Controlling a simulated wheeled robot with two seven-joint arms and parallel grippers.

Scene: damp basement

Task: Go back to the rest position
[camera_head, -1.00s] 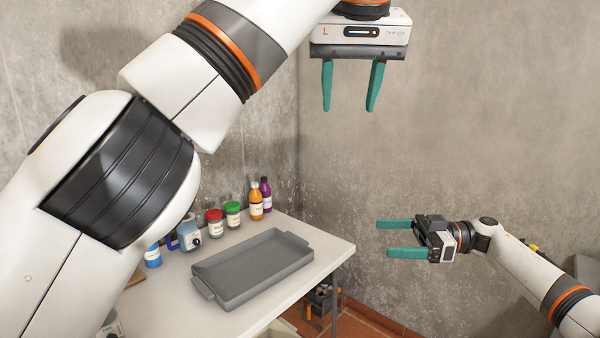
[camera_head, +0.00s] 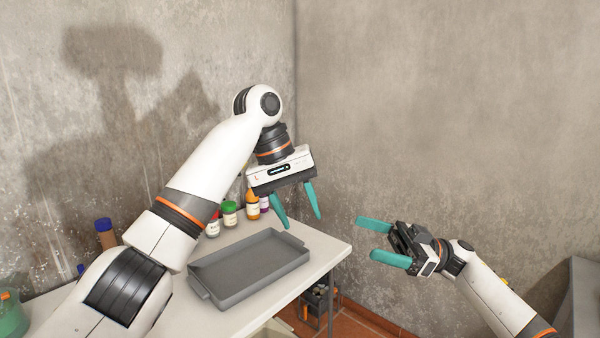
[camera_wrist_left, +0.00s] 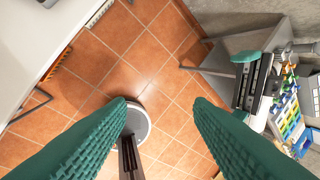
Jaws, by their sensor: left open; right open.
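My left gripper (camera_head: 297,205) is open and empty, hanging with its teal fingers pointing down above the right end of the table. In the left wrist view its two fingers (camera_wrist_left: 160,115) are spread apart, with tiled floor below and nothing between them but part of my own body. My right gripper (camera_head: 375,241) is open and empty to the right of the table, its fingers pointing left. It also shows at the right of the left wrist view (camera_wrist_left: 250,78).
A grey tray (camera_head: 250,268) lies empty on the white table (camera_head: 325,248). Bottles and jars, including a green-lidded jar (camera_head: 229,214) and an orange bottle (camera_head: 252,203), stand along the table's back, partly hidden by my left arm. Concrete walls close the corner.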

